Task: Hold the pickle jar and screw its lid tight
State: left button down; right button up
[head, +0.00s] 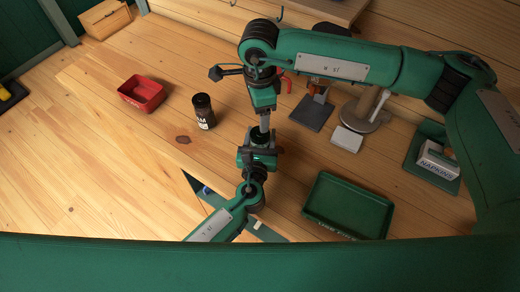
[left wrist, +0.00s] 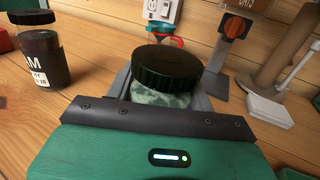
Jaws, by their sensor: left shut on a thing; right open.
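The pickle jar (left wrist: 160,98) is clear glass with pale green contents and shows in the left wrist view. Its wide black ribbed lid (left wrist: 166,68) sits on top of it; whether it is fully tight cannot be told. My left gripper (head: 259,143) is shut around the jar body and holds it upright, with its jaws hiding the lower part. My right gripper (head: 264,118) points down just beyond the left one in the head view. It is open, close to the jar's lid; the gap between them is hard to judge. It does not show in the left wrist view.
A dark jar with a white label (head: 203,111) and a red bin (head: 142,93) stand to the left. A green tray (head: 312,207) lies at right front, with a napkin box (head: 437,160) beyond. A grey stand (head: 312,113) and a white block (head: 346,139) are behind.

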aim_at(260, 134)
jog(key=n, duration=0.4)
jog(key=shift+n, duration=0.4)
jog(key=n, duration=0.3)
jog(key=shift+f, duration=4)
